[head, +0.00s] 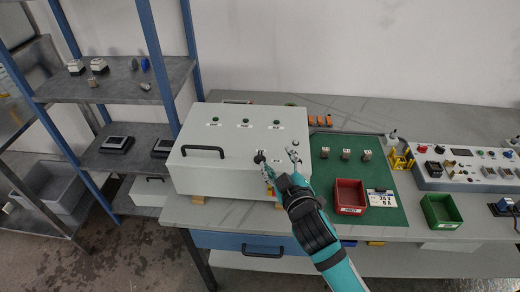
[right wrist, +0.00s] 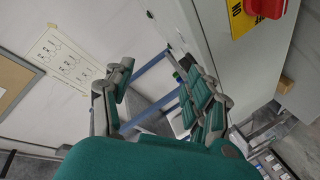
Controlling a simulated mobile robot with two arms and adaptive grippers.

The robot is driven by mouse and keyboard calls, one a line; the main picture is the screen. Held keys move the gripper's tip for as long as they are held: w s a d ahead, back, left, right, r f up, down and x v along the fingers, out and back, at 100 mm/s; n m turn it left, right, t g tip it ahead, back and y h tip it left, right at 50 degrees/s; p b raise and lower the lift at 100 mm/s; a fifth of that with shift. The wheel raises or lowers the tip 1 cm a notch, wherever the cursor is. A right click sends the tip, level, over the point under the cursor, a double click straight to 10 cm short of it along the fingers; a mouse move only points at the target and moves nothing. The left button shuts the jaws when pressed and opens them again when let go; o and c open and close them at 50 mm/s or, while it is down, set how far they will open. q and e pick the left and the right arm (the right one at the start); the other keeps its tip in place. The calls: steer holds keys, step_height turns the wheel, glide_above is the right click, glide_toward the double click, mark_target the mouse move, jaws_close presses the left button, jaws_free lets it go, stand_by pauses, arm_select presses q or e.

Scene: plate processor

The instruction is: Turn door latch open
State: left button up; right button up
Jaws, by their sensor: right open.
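The white cabinet (head: 225,168) sits on the bench, with a black bar handle (head: 202,151) at the left of its door. A small dark knob (head: 259,157), which looks like the door latch, shows at the right part of the door. My right gripper (head: 279,160) is open and empty beside that knob, in front of the cabinet's right end; I cannot tell whether it touches. In the right wrist view its fingers (right wrist: 157,78) are spread with nothing between them. A red rotary switch (right wrist: 267,7) on a yellow plate shows at that view's top right. My left gripper is not in view.
Right of the cabinet, a green mat (head: 340,185) carries a red bin (head: 349,196) and several small blocks. A green bin (head: 440,211) and a control panel (head: 462,168) stand farther right. Blue-framed shelves (head: 125,88) stand at the left.

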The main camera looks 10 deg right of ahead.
steer(key=w+a+r+n+t+y, duration=0.4)
steer(key=a+r+n+y, duration=0.9)
steer(key=r, duration=0.4)
steer(key=s+a+r+n+g+y, duration=0.2)
steer(key=a+r+n+g+y, duration=0.2)
steer(key=a+n+g+y, duration=0.75)
steer(key=n+g+h, duration=0.9)
steer(key=n+h, duration=0.9)
steer(key=h, duration=0.7)
glide_above(260, 155)
step_height(260, 155, down, 6)
steer(key=shift+t, duration=0.25)
step_height(260, 155, down, 17)
steer(key=p, duration=0.5)
